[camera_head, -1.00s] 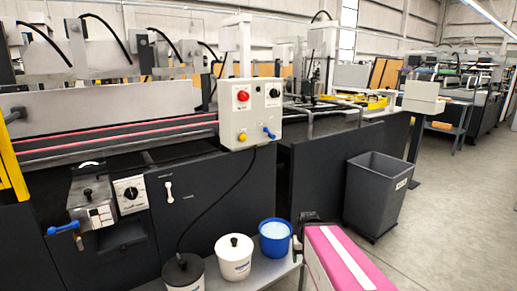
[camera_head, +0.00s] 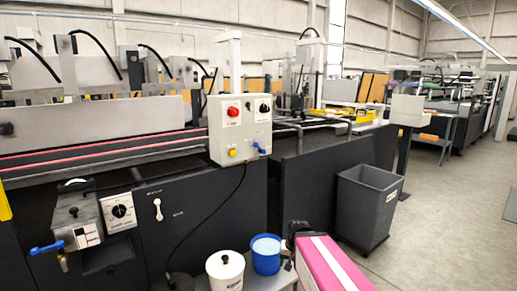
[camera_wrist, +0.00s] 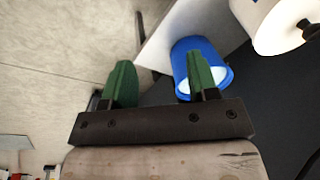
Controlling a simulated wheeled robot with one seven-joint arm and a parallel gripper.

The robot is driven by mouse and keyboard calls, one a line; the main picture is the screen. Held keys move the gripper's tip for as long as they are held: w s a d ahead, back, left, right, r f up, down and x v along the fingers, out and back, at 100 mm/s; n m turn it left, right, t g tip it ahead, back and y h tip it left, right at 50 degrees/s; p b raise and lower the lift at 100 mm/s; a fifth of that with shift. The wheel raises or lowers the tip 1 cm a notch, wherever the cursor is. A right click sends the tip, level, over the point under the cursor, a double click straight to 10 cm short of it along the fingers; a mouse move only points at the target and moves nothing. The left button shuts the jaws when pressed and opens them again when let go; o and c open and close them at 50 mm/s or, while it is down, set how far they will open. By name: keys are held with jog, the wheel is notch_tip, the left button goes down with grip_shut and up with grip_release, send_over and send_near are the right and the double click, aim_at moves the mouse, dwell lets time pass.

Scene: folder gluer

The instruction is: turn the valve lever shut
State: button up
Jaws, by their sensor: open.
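A blue lever (camera_head: 47,247) sticks out to the left of a small grey metal unit (camera_head: 78,222) at the lower left of the machine in the head view. A second, smaller blue lever (camera_head: 260,149) is on the lower right of the grey control box (camera_head: 240,128). The frames do not say which of the two is the valve lever. My gripper (camera_wrist: 158,62) is open in the wrist view, with two green fingers apart and nothing between them. Neither lever shows in the wrist view, and my gripper is far from both.
A blue bucket (camera_head: 266,254) and a white tub (camera_head: 225,270) stand on a low shelf in front of the machine; the bucket (camera_wrist: 190,60) appears beyond my right finger. A black hose hangs from the control box. A grey bin (camera_head: 370,210) stands right, with open floor beyond.

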jog(key=w+a+r+m+t+y, duration=0.2)
jog(key=w+a+r+m, duration=0.1)
jog(key=w+r, duration=0.25)
jog(key=w+a+r+m+t+y, duration=0.2)
jog(key=w+a+r+m+t, duration=0.15)
jog(key=w+r, duration=0.2)
jog(key=m+t+y, duration=0.2)
jog(key=m+t, duration=0.8)
jog(key=m, duration=0.8)
send_near(257, 145)
jog(key=shift+g, duration=0.25)
jog(key=x, duration=1)
jog(key=shift+w+r, duration=0.1)
jog(key=shift+w, duration=0.25)
